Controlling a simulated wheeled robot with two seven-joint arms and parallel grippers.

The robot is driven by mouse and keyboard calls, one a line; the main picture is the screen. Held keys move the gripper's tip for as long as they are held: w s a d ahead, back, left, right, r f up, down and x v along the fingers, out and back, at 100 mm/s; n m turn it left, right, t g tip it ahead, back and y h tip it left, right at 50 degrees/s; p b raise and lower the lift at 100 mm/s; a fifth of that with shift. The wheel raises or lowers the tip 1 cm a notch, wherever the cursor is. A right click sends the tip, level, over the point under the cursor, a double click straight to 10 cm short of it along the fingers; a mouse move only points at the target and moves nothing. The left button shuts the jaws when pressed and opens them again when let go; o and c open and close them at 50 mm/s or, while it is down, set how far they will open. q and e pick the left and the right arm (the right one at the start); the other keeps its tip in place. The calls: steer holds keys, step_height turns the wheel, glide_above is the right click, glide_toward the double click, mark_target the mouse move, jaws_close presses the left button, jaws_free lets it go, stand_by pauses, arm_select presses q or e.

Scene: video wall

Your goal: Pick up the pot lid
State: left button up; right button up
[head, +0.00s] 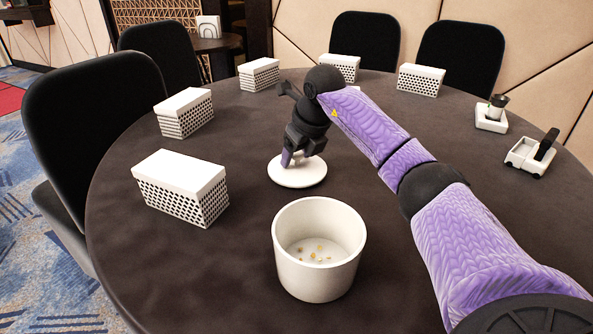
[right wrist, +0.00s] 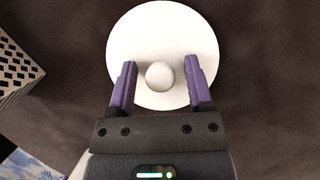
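The pot lid (head: 298,174) is a round white disc lying flat on the table behind the pot. In the right wrist view the pot lid (right wrist: 162,30) shows a round white knob (right wrist: 159,75) at its middle. My right gripper (head: 291,158) is over the lid, pointing down. In the right wrist view the two purple fingers of my right gripper (right wrist: 160,78) are open, one on each side of the knob, with gaps between. The white pot (head: 319,250) stands open in front of the lid, with small yellowish bits on its bottom. My left gripper is not in view.
White perforated boxes stand on the round dark table (head: 180,255), including a near left box (head: 182,188) and one behind it (head: 185,112). Small white holders (head: 530,155) sit at the right. Black chairs (head: 100,110) surround the table.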

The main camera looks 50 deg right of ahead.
jaws_close()
